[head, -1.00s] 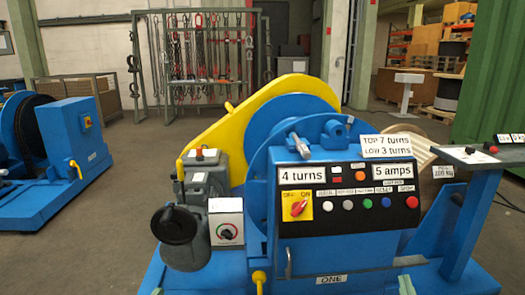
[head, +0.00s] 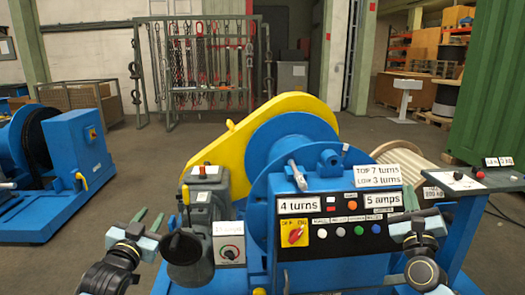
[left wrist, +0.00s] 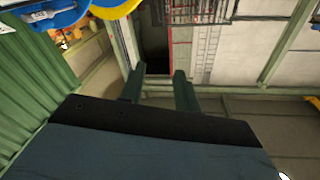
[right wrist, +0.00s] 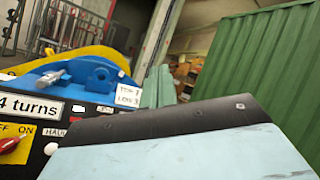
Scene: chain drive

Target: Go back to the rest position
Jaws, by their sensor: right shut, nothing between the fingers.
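Both of my grippers are raised in front of the blue winch machine (head: 330,255). My left gripper (head: 148,218) stands left of the grey motor unit, its green fingers apart and empty. The left wrist view shows the same gap between those fingers (left wrist: 157,82). My right gripper (head: 411,198) is at the right end of the black control panel (head: 345,232), its fingers together with nothing between them. They also show together in the right wrist view (right wrist: 157,88). The right hand hides the right end of the panel.
A grey motor unit (head: 208,195) with a small switch box (head: 229,248) is on the machine's left. A side shelf (head: 470,182) with a red knob is at the right. Another blue machine (head: 75,150) stands far left. The floor between the machines is clear.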

